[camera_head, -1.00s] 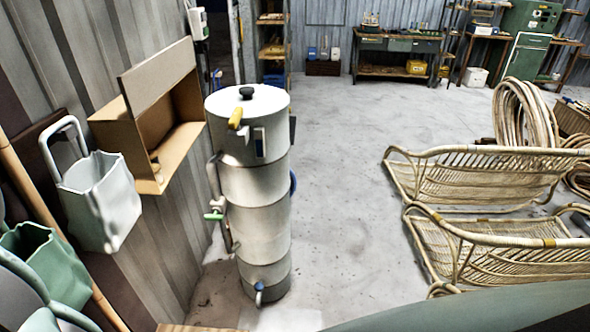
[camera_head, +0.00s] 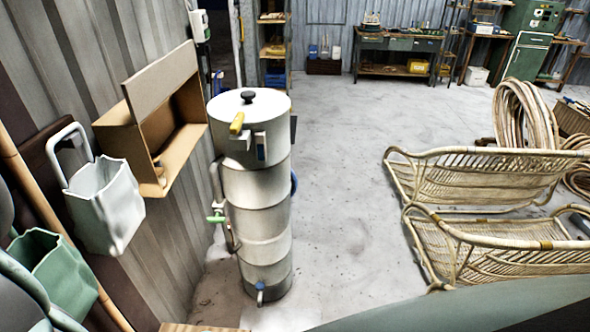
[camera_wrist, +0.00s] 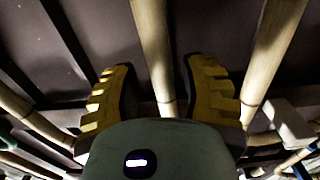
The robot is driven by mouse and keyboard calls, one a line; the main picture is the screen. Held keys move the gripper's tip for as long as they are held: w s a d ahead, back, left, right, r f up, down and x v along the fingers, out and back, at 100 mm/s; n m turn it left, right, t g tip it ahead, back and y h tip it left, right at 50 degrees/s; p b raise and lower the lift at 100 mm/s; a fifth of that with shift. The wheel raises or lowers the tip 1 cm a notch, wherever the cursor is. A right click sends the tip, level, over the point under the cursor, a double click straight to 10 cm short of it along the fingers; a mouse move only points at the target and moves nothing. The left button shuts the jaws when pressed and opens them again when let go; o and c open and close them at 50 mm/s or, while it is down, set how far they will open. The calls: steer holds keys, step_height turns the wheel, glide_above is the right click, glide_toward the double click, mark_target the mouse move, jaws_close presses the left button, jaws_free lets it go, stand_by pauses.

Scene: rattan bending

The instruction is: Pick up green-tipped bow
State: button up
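In the wrist view my gripper (camera_wrist: 158,78) has two yellow ridged fingers spread wide apart, with nothing seen clamped between them. A pale rattan pole (camera_wrist: 151,40) runs down the picture in the gap between the fingers; I cannot tell how far beyond them it is. A second pale pole (camera_wrist: 272,55) slants down to the right of the fingers. I cannot make out a green-tipped bow in either view. My gripper does not show in the head view.
A tall metal cylinder (camera_head: 262,210) stands by the corrugated wall. A cardboard box (camera_head: 120,135), white bag (camera_head: 105,205) and green bag (camera_head: 55,275) are at the left. Rattan frames (camera_head: 480,180) lie at the right. The middle floor (camera_head: 340,200) is clear.

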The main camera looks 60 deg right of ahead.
jaws_close()
